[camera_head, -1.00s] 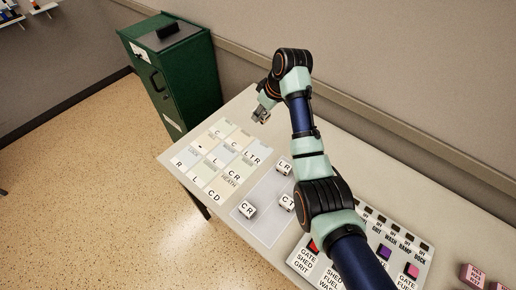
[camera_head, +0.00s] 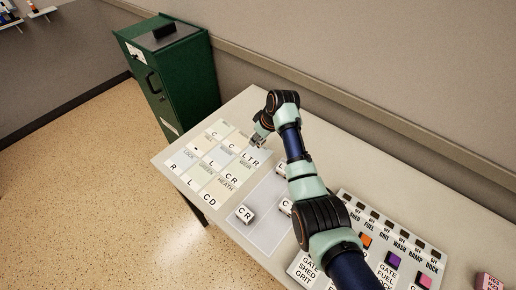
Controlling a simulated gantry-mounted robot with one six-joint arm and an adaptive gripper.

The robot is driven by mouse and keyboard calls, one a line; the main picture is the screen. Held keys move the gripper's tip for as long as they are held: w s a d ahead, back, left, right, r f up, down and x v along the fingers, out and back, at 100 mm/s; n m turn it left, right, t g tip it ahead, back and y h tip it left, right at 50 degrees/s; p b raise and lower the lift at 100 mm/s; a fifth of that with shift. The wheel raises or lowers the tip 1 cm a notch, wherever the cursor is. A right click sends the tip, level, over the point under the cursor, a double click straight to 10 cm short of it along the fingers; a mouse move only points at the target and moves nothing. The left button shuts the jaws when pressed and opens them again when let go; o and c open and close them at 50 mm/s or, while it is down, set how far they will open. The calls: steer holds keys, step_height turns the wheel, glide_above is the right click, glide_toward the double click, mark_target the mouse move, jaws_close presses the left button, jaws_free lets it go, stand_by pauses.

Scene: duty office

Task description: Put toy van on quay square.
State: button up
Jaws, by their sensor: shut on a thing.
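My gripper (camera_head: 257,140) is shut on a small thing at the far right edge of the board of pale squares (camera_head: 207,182). The held thing is mostly hidden by the fingers and too small to tell apart; it may be the toy van. The gripper hangs low near the square marked LTR, and I cannot tell whether the held thing touches the board. No square can be read clearly as quay; some small labels are blurred or covered by my gripper.
A grey mat (camera_head: 265,228) beside the board bears a white block marked CR (camera_head: 245,214) and others partly behind my arm. A panel with coloured buttons (camera_head: 392,258) lies to the right. A green cabinet (camera_head: 172,80) stands behind the table's left end. Table (camera_head: 240,108) beyond the board is bare.

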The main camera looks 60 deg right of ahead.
mark_target(258, 152)
step_height(258, 152, down, 6)
steer(key=shift+r+b, duration=0.2)
steer(key=shift+b, duration=0.7)
steer(key=shift+f, duration=0.2)
steer(key=o, duration=1.1)
steer(key=p+v, duration=0.4)
steer(key=v, duration=0.8)
steer(key=shift+r+p, duration=0.2)
steer(key=shift+p, duration=0.1)
